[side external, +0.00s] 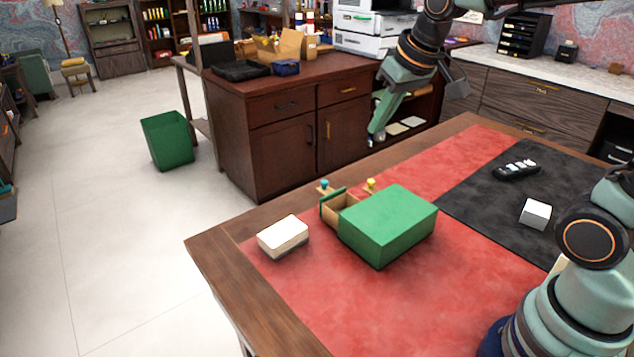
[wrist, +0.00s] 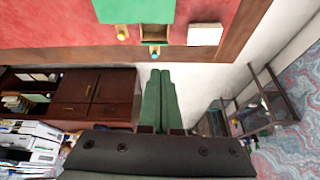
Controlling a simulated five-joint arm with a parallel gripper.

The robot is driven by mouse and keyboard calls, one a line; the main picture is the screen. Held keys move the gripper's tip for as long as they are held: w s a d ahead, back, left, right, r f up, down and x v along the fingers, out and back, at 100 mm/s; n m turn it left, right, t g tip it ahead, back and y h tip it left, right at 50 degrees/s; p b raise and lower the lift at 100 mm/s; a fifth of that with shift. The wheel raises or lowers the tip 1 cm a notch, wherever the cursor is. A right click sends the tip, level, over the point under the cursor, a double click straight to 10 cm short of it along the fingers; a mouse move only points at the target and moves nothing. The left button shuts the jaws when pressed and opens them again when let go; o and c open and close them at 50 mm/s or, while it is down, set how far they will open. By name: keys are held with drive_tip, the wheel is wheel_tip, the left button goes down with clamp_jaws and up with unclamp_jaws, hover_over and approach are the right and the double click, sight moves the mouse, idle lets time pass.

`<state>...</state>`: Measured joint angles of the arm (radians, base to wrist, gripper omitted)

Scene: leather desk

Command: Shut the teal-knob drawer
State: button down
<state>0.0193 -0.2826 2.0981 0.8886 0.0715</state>
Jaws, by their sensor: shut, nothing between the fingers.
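A green box (side external: 388,224) stands on the red part of the desk, and its edge shows in the wrist view (wrist: 120,10). The teal-knob drawer (side external: 333,203) sticks out of it, open; its inside shows in the wrist view (wrist: 155,32). The teal knob (side external: 324,185) is on its green front, also seen in the wrist view (wrist: 155,54). The yellow knob (side external: 370,183) marks another drawer, whose front sits near the box in the wrist view. My gripper (side external: 375,138) is raised, apart from the box, beyond the knob side. Its green fingers (wrist: 160,74) are together and empty.
A white-topped block (side external: 283,235) lies beside the open drawer. The wooden desk edge (side external: 262,217) runs near the knobs. The red surface in front is clear.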

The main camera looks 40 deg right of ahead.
drive_tip(key=m, duration=0.1)
hover_over(337, 201)
drive_tip(key=s+a, duration=0.1)
drive_tip(key=s, duration=0.1)
wheel_tip(337, 201, down, 3)
drive_tip(key=shift+m+g, duration=0.6)
drive_tip(key=w+f, duration=0.4)
drive_tip(key=f, duration=0.2)
drive_tip(key=w+d+f, duration=0.1)
drive_tip(key=w+f, duration=0.3)
drive_tip(key=f, duration=0.1)
drive_tip(key=w+d+f, duration=0.1)
drive_tip(key=w+f, duration=0.2)
drive_tip(key=f, duration=0.3)
drive_tip(key=shift+w+d+f, duration=0.1)
drive_tip(key=shift+w+f, duration=0.25)
drive_tip(key=shift+w, duration=0.05)
drive_tip(key=s, duration=0.2)
drive_tip(key=s+a, duration=0.1)
drive_tip(key=s, duration=0.1)
drive_tip(key=shift+a+r, duration=0.1)
drive_tip(key=shift+r, duration=0.05)
drive_tip(key=shift+s, duration=3.85)
